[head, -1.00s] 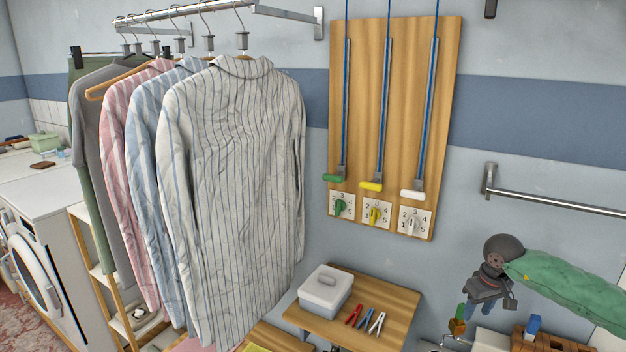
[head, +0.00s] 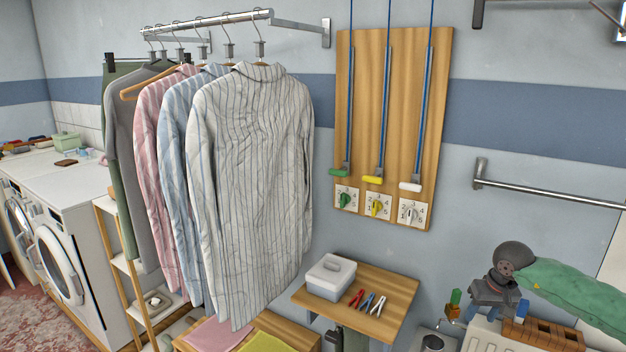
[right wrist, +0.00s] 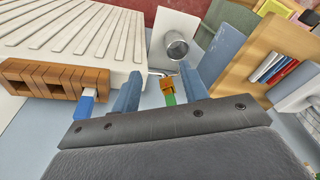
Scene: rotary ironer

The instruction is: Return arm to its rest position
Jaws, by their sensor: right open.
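My right arm, in a green padded sleeve (head: 575,290), comes in from the right edge of the head view. My right gripper (head: 482,316) points down at the lower right, above and in front of a white ribbed board. In the right wrist view, its two blue fingers (right wrist: 158,92) stand wide apart with nothing held between them. My left gripper is not in view.
A wooden slotted block (right wrist: 50,80) with a blue piece (right wrist: 87,103) lies beside the white ribbed board (right wrist: 75,38). Shirts (head: 250,190) hang at left. A wall rail (head: 545,193) is above my arm.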

